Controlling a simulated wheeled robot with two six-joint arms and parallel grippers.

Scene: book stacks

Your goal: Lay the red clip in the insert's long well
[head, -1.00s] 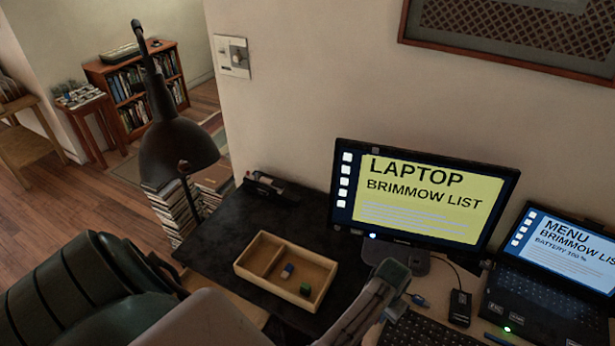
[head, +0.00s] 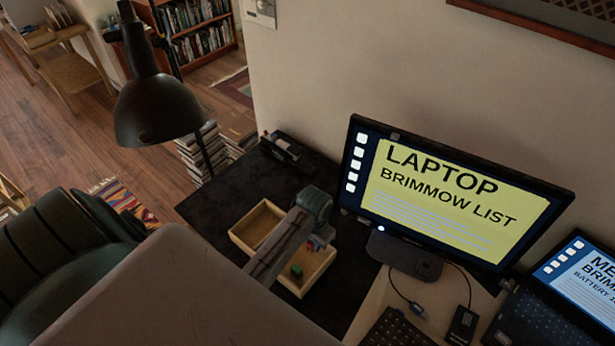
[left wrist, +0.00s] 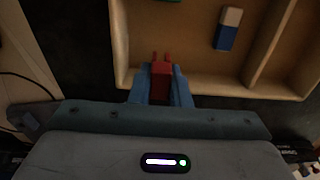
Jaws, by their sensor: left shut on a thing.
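The red clip (left wrist: 160,82) is between the two blue fingers of my left gripper (head: 318,243), which is shut on it. In the left wrist view its two prongs point toward the insert, by the near wall. The insert is a pale wooden tray (head: 241,239) on the black desk mat, split by a divider (left wrist: 268,48). In the head view my left gripper is over the insert's right part and hides some of it. A green block (head: 296,271) and a blue-and-white eraser (left wrist: 228,28) lie in the larger well. My right gripper is not in view.
A black desk lamp (head: 158,110) stands at the left of the mat. A monitor (head: 440,190) stands close to the right of the insert, with a keyboard (head: 400,328) in front.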

